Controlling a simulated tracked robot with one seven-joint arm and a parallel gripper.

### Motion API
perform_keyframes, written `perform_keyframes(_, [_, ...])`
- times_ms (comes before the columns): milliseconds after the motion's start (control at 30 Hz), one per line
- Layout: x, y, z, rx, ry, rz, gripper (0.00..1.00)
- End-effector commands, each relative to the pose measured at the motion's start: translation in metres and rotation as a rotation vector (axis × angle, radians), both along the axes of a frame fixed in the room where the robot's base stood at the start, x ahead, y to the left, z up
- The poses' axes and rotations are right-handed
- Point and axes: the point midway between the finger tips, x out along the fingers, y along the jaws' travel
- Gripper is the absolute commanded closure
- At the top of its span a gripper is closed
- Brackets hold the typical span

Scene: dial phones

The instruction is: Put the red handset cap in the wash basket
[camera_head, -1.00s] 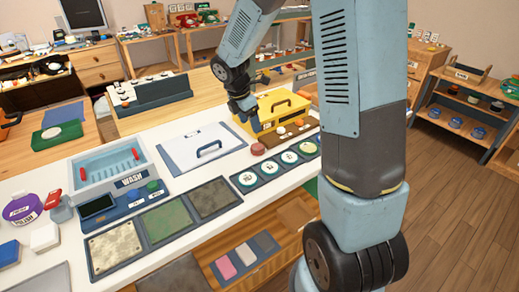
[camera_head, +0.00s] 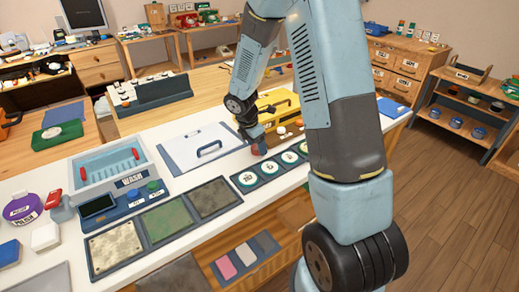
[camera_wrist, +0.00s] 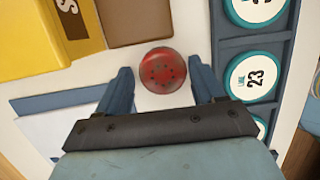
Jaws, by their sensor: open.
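My gripper (camera_wrist: 160,77) is open, with one blue finger on each side of the cap and gaps visible between. The wash basket (camera_head: 84,183), pale blue with red handles, stands at the left, by the WASH sign.
The yellow box (camera_head: 272,103) stands close behind my gripper. The tray of round number labels (camera_head: 268,172) lies just in front. A white board with a handle (camera_head: 190,150) and several textured pads (camera_head: 165,222) lie towards the basket.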

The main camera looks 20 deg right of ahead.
Motion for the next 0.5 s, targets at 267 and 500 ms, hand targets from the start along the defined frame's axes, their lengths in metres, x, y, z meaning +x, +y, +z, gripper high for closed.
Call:
perform_keyframes(267, [0.0001, -0.0012, -0.0030, 0.000, 0.001, -0.001, 0.32])
perform_keyframes(500, [0.0000, -0.0014, -0.0029, 0.000, 0.001, -0.001, 0.54])
